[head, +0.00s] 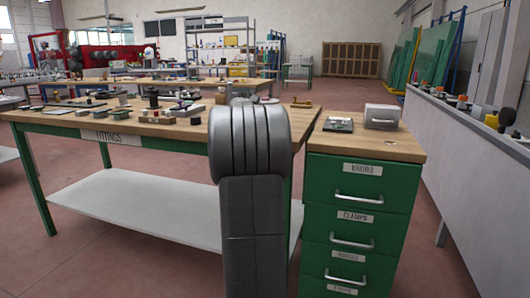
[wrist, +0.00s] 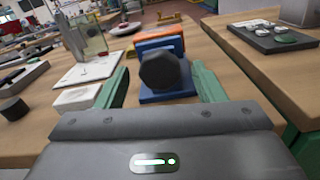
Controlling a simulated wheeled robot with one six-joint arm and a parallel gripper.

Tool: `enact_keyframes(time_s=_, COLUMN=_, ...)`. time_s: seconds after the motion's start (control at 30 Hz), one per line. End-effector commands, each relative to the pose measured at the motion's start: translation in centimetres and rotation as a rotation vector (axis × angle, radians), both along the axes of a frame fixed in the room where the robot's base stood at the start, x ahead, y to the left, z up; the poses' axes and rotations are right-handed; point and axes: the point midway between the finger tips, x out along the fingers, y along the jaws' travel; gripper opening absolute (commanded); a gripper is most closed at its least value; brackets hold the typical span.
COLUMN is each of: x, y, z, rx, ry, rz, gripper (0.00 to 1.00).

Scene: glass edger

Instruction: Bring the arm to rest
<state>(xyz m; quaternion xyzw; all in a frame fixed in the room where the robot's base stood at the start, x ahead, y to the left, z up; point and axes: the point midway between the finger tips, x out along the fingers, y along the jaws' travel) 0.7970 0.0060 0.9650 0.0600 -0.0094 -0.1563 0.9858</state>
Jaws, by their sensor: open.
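In the wrist view the two green fingers of my gripper (wrist: 160,70) stand wide apart, with nothing held between them. Past the fingertips, in line with the gap, a dark hexagonal-faced piece (wrist: 165,72) sits in front of a blue block (wrist: 158,43) on the wooden bench top. I cannot tell how far it is from the fingers. In the head view my grey arm rises in the middle, in front of the fittings bench (head: 110,137), and my gripper is hidden behind it.
The green drawer cabinet (head: 361,190) stands right of my arm, with a grey metal box (head: 382,116) and a small tray (head: 339,125) on top. Small parts cover much of the bench. A long grey counter (head: 450,150) runs along the right. Red floor lies open between cabinet and counter.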

Motion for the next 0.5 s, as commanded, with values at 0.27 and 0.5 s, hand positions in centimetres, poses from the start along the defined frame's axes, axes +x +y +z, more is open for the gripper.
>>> enact_keyframes(time_s=0.27, x=-3.9, y=1.4, z=0.0, rx=0.003, ry=0.000, rz=0.002, gripper=0.63)
enact_keyframes(time_s=0.5, x=-8.2, y=2.8, z=0.0, rx=0.003, ry=0.000, rz=0.003, gripper=0.63)
